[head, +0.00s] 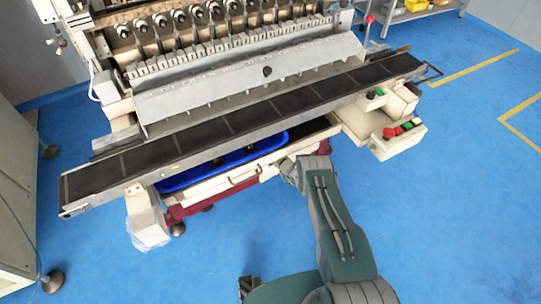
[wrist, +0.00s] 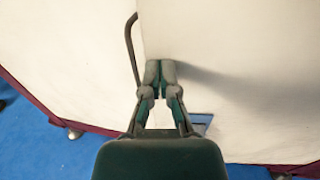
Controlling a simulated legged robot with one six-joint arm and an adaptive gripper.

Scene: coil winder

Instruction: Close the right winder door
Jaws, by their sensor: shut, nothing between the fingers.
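The coil winder's cream lower doors show in the head view under the conveyor, seen mostly from above. The right door (head: 310,146) shows as a narrow cream edge, with a dark gap between it and the machine; how far it stands open is hard to tell. My gripper (wrist: 160,64) is shut and empty in front of the right panel, near the seam; contact cannot be told.
A blue tray (head: 222,160) lies under the conveyor (head: 230,122). A control box with buttons (head: 398,135) juts out at the right. A maroon base frame (wrist: 50,112) runs under the panels. Blue floor (head: 465,200) is clear at the right.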

